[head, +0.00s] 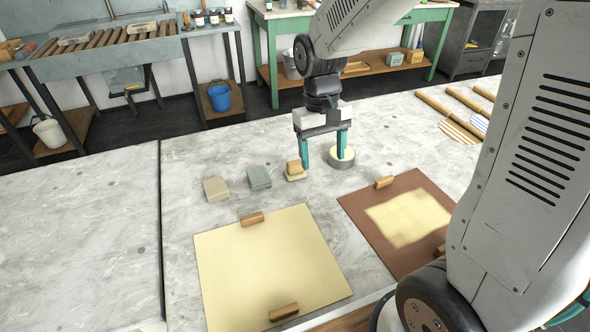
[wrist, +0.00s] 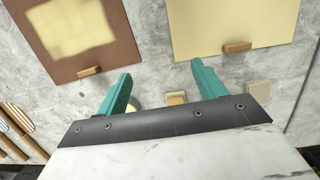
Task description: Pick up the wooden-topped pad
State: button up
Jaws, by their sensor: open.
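The wooden-topped pad (head: 294,171) stands on the grey stone slab, a small wooden block on a pale base. My gripper (head: 323,162) is open and empty, pointing down. In the head view its left finger shows just right of the pad and its right finger overlaps the round tin (head: 342,163). In the wrist view my gripper (wrist: 161,72) has its fingers spread, and the pad (wrist: 176,97) shows between them, nearer the right finger, its lower part hidden by the gripper body. I cannot tell the gripper's exact height above the slab.
A grey pad (head: 259,178) and a beige pad (head: 216,189) sit left of the wooden-topped pad. A cream sheet (head: 270,265) and a brown board (head: 365,214), with wooden blocks on their edges, lie in front. Wooden rollers (head: 434,102) lie at back right. The left slab is bare.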

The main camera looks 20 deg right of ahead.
send_over(295, 162)
jog(key=s, duration=0.5)
notch_tip(295, 162, down, 8)
jog(key=w+t, duration=0.1)
jog(key=w, duration=0.1)
jog(key=w+t, duration=0.1)
jog(key=w, duration=0.1)
jog(key=shift+w+a+r, duration=0.15)
jog(key=shift+w+a, duration=0.05)
jog(key=f, duration=0.7)
jog(key=shift+w+d+f, duration=0.2)
jog(key=shift+w+f, duration=0.1)
jog(key=shift+f, duration=0.05)
jog(key=c, duration=1.1)
jog(key=shift+r, duration=0.1)
jog(key=shift+c, duration=0.2)
